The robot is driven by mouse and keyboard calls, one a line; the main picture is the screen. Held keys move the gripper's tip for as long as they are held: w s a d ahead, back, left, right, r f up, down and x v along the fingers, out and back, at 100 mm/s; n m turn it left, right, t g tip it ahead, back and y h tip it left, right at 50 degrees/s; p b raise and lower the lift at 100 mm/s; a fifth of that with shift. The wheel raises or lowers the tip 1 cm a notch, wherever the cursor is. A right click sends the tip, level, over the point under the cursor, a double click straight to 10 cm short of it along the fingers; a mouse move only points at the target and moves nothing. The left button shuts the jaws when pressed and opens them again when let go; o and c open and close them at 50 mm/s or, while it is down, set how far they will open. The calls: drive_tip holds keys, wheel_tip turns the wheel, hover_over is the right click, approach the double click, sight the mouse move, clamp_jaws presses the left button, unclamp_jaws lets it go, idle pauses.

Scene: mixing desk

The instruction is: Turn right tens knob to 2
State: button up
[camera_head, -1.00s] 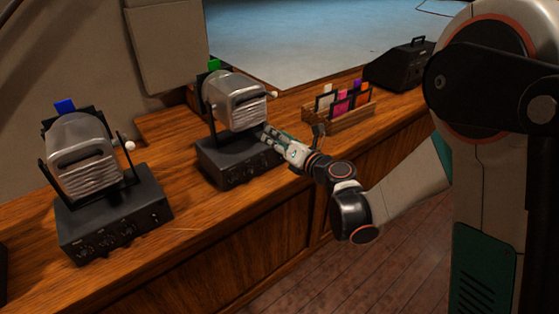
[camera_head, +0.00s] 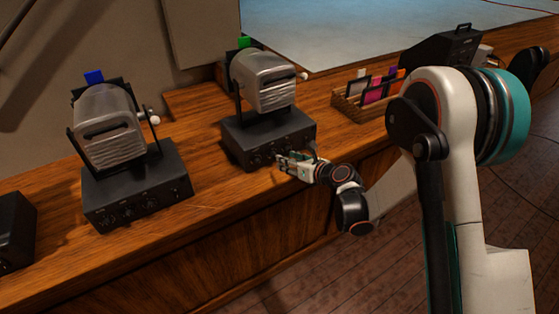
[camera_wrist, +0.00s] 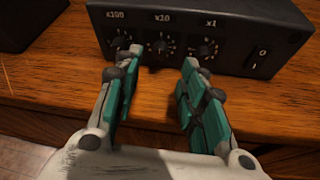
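The right device (camera_head: 268,142) is a black box with a silver lamp head and a green block on top. In the wrist view its front panel shows knobs marked x100 (camera_wrist: 119,45), x10 and x1 (camera_wrist: 206,49). The tens knob (camera_wrist: 161,46) is the middle one; I cannot read its setting. My gripper (camera_wrist: 158,68) is open, its teal-padded fingers apart on either side of the tens knob's line and just short of the panel. Nothing is between the fingers. In the head view my gripper (camera_head: 281,163) is at the panel's lower front.
A 0/1 switch (camera_wrist: 256,58) is on the panel's right end. A similar left device (camera_head: 137,185) with a blue block stands to the left. Bare desk (camera_wrist: 55,85) lies before the panel.

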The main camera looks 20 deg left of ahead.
sight(274, 155)
drive_tip(key=b+x, duration=0.1)
drive_tip(key=x, duration=0.5)
clamp_jaws()
